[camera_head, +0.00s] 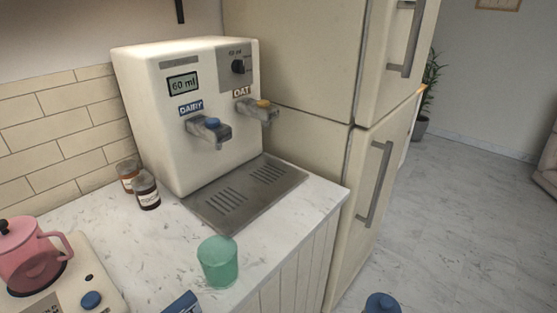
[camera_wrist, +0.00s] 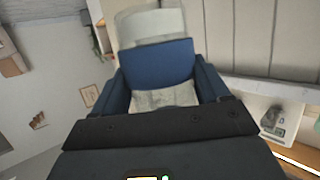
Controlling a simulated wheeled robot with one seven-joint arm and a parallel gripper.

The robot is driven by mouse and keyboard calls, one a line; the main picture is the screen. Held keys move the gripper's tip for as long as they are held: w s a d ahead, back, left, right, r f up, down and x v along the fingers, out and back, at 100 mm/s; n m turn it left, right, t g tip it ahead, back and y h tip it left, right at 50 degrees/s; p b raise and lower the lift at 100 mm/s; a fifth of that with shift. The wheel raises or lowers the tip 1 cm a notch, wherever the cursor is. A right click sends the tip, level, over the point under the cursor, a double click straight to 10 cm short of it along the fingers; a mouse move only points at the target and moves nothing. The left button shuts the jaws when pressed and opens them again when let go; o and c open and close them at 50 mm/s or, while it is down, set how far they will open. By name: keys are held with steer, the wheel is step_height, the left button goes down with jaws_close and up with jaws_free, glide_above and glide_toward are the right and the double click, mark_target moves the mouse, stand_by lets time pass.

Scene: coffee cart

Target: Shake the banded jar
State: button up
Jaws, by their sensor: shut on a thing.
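In the wrist view, my gripper (camera_wrist: 164,75) is shut on a pale jar with a broad dark blue band (camera_wrist: 158,65). The dark fingers press on its two sides. The jar's pale part shows beyond the band and again on the near side. Its contents cannot be made out. In the head view, neither my gripper nor the banded jar can be clearly picked out. A small blue knob-like top (camera_head: 382,303) shows at the bottom edge, and I cannot tell what it belongs to.
A milk dispenser (camera_head: 150,115) stands on the counter (camera_head: 262,262) beside a cream fridge (camera_head: 300,140). Open floor (camera_head: 460,220) lies right.

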mark_target(384, 311)
step_height(384, 311, up, 6)
steer(key=shift+a+r, duration=0.1)
steer(key=shift+a, duration=0.05)
steer(key=f, duration=0.5)
steer(key=shift+w+d+f, duration=0.1)
steer(key=shift+d+f, duration=0.1)
steer(key=shift+f, duration=0.15)
steer(key=shift+a+r, duration=0.15)
steer(key=shift+r, duration=0.2)
step_height(384, 311, up, 6)
steer(key=shift+f, duration=0.2)
steer(key=f, duration=0.5)
steer(key=shift+d+f, duration=0.2)
steer(key=shift+f, duration=0.15)
steer(key=shift+a+f, duration=0.1)
steer(key=shift+f, duration=0.3)
steer(key=r, duration=0.5)
steer(key=shift+a+r, duration=0.2)
steer(key=shift+r, duration=0.2)
steer(key=shift+d+r, duration=0.15)
steer(key=shift+r, duration=0.1)
step_height(384, 311, down, 6)
steer(key=shift+d+f, duration=0.1)
